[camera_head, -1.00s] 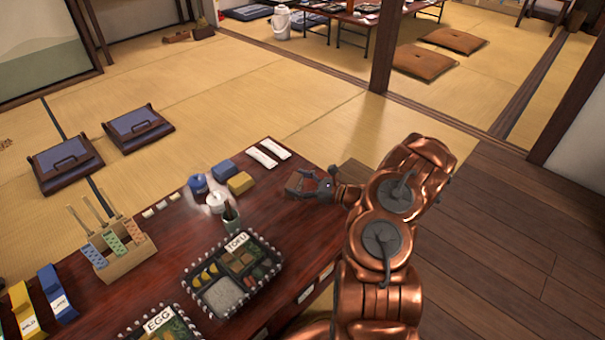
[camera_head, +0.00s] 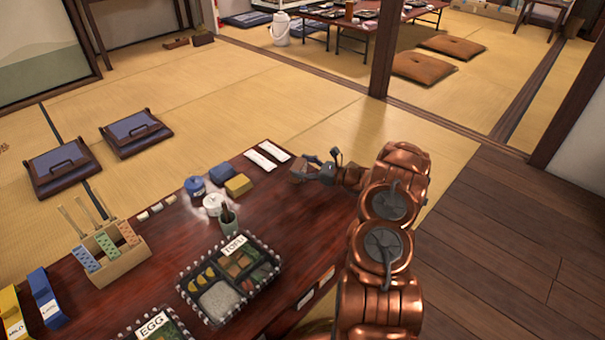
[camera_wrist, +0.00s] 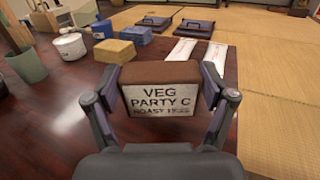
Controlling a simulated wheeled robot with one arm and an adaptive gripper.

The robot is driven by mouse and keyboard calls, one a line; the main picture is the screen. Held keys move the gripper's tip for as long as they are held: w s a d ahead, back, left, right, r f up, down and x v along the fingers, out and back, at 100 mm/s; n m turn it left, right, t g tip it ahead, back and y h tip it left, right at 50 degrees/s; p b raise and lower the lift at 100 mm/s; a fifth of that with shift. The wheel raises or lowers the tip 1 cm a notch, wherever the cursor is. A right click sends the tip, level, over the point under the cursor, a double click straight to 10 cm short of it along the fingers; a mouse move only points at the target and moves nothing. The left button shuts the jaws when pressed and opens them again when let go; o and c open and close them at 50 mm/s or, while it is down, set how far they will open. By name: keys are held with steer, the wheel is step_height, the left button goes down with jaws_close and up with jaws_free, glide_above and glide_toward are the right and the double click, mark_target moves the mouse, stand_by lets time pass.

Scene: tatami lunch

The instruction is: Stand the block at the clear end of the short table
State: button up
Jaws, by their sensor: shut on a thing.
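The block (camera_wrist: 160,95) is brown with a pale label reading "VEG PARTY C" and a further line, partly blurred. In the wrist view it sits between the two fingers of my gripper (camera_wrist: 160,97), which is shut on it. In the head view my gripper (camera_head: 312,172) is at the far right end of the short dark red table (camera_head: 290,225), and the block (camera_head: 298,170) shows small at its tips. The block looks upright in the wrist view. I cannot tell whether its base touches the table.
Two white packets (camera_head: 268,155) lie beyond my gripper. A yellow block (camera_head: 238,185), a blue block (camera_head: 222,172) and a white pot (camera_head: 214,204) stand to the left. The tofu tray (camera_head: 232,280) is nearer. Bare tabletop lies between the tray and my arm.

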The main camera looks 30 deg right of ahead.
step_height(320, 180, down, 3)
steer(key=shift+r+b, duration=0.2)
steer(key=shift+b, duration=0.2)
steer(key=shift+r, duration=0.1)
steer(key=o, duration=1)
